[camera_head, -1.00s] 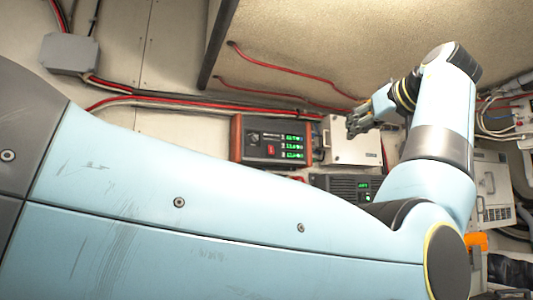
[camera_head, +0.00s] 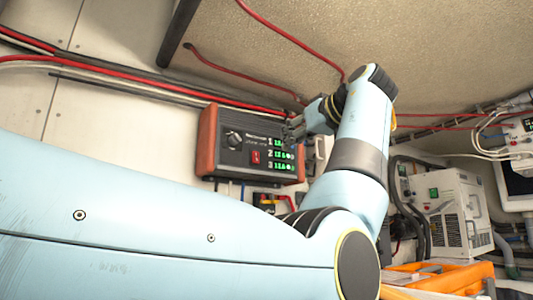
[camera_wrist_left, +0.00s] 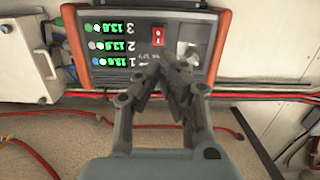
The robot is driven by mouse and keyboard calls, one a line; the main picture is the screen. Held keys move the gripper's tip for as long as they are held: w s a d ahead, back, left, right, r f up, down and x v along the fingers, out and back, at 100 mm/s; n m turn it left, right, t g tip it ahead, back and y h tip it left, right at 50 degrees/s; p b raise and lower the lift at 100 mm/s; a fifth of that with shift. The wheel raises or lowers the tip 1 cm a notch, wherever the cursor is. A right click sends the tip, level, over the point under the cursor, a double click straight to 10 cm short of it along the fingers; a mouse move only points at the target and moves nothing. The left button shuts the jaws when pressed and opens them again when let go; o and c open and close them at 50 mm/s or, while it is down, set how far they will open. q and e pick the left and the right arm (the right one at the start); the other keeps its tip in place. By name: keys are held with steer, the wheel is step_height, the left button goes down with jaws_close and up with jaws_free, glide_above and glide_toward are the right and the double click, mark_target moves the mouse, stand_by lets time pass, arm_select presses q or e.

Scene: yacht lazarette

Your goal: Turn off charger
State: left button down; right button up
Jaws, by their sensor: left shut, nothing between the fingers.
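The charger (camera_head: 236,163) is a dark box with wood-coloured ends, fixed to the wall left of centre in the head view. It has three green readouts, a round knob (camera_head: 234,139) and a red rocker switch (camera_head: 255,157). In the left wrist view the charger (camera_wrist_left: 118,74) appears upside down, with its red switch (camera_wrist_left: 160,37) above the fingers. My left gripper (camera_head: 293,130) is at the charger's right side in the head view. Its fingers (camera_wrist_left: 167,62) are shut and empty, overlapping the panel's edge; I cannot tell whether they touch it. My right gripper is not in view.
Red and white cables (camera_head: 130,84) run along the wall to the charger. A white unit with a vent grille (camera_head: 455,212) stands at right, above an orange case (camera_head: 440,276). A dark bar (camera_head: 178,32) crosses at the top.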

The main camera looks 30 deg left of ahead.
mark_target(255, 160)
arm_select(q)
steer(key=p+x, duration=0.2)
steer(key=x, duration=0.4)
steer(key=p+x, duration=0.2)
steer(key=x, duration=0.3)
steer(key=shift+w+a+r+p, duration=0.15)
steer(key=shift+a+p, duration=0.25)
steer(key=shift+w+a, duration=0.15)
steer(key=shift+a, duration=0.15)
steer(key=shift+w+a+f, duration=0.1)
steer(key=shift+a+f, duration=0.15)
